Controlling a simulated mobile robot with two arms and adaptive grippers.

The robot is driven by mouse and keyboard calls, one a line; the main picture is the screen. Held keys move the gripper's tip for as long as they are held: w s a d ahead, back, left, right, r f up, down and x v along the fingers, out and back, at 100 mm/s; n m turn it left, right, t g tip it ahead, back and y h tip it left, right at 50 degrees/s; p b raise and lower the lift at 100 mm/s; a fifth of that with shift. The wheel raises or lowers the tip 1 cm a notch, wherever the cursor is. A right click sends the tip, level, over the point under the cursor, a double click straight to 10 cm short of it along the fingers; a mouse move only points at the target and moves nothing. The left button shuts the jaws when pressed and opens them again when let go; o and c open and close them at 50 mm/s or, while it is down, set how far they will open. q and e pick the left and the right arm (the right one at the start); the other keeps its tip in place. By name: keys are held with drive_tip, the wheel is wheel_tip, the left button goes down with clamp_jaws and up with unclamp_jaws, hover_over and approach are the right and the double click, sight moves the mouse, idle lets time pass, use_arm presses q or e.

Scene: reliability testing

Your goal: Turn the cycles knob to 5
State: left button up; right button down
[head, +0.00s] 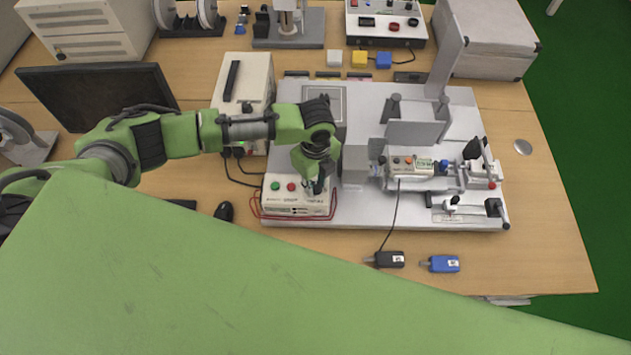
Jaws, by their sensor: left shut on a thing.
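The control box (284,206) is a cream box with a green button (275,186) and a red button (291,187) on its top, near the front left of the grey test plate. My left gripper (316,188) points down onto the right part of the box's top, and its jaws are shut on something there. The gripper hides what it holds, so the cycles knob and its setting do not show. My right gripper does not show.
The test rig (424,170) with a small display stands to the right on the grey plate (372,215). A black plug (390,259) and a blue plug (444,264) lie at the table's front. A black mouse (224,211) lies left of the box. My green body covers the foreground.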

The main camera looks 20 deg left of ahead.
use_arm(q)
drive_tip(key=m, duration=0.4)
drive_tip(key=shift+w+r+m, duration=0.1)
drive_tip(key=shift+m, duration=0.2)
drive_tip(key=m, duration=0.3)
drive_tip(key=shift+m, duration=0.4)
drive_tip(key=m+b, duration=0.1)
drive_tip(key=m, duration=0.3)
drive_tip(key=shift+m+b, duration=0.5)
drive_tip(key=shift+m, duration=1.9)
drive_tip(key=o, duration=1.1)
